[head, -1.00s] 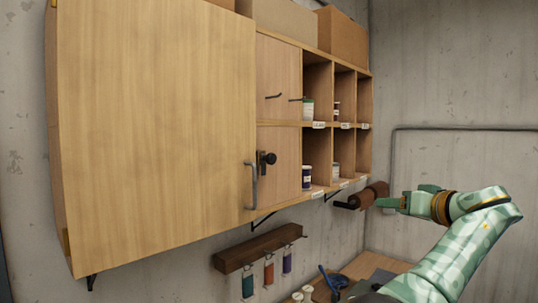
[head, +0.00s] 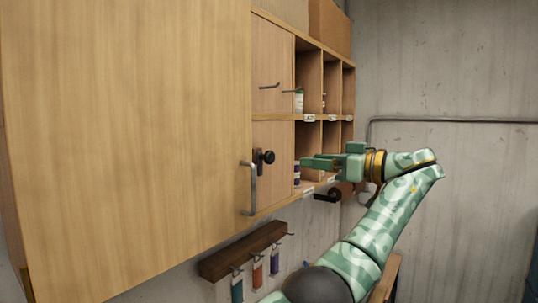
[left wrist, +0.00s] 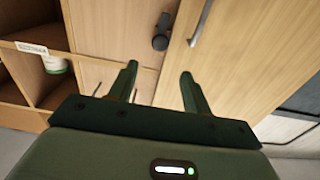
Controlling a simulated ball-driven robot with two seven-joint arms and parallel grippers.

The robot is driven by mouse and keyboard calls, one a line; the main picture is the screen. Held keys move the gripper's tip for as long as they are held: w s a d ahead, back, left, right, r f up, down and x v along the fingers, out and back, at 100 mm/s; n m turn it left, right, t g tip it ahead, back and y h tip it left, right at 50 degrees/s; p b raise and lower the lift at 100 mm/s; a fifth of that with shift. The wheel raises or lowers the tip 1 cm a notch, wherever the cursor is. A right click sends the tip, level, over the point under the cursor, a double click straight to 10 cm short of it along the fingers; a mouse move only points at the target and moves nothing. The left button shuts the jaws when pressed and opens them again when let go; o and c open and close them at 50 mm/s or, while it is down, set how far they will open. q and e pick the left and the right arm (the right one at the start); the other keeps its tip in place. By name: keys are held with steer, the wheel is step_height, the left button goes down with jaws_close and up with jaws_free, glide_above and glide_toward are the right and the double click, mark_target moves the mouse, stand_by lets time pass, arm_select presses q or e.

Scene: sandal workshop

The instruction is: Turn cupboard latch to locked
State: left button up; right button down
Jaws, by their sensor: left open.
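The black cupboard latch (head: 264,156) sits on the light wood front just right of the large door's edge, near the grey bar handle (head: 248,188). In the left wrist view the latch (left wrist: 161,34) is a dark knob and bar, with the bar roughly upright; whether it is locked I cannot tell. My left gripper (head: 322,159) is to the right of the latch in the head view, apart from it. In the left wrist view its two fingers (left wrist: 159,71) are spread and empty, with the latch beyond the gap. My right gripper is out of view.
The large cupboard door (head: 125,140) fills the left. Open cubbies (head: 308,72) with small jars lie behind my left gripper. Two thin hooks (head: 291,91) stick out above the latch.

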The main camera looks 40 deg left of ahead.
arm_select(q)
steer(key=p, duration=0.2)
glide_toward(272, 156)
steer(key=a, duration=0.3)
steer(key=a+p, duration=0.1)
steer(key=a, duration=0.3)
steer(key=s+a+p, duration=0.1)
steer(key=a, duration=0.1)
steer(key=shift+a+r+p, duration=0.15)
steer(key=shift+a+p, duration=0.15)
steer(key=shift+a, duration=0.05)
steer(key=shift+a+f, duration=0.2)
steer(key=shift+a, duration=0.4)
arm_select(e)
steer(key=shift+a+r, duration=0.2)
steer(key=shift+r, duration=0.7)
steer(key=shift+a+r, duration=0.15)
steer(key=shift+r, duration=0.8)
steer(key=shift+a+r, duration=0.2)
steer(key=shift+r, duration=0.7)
arm_select(q)
steer(key=c, duration=0.9)
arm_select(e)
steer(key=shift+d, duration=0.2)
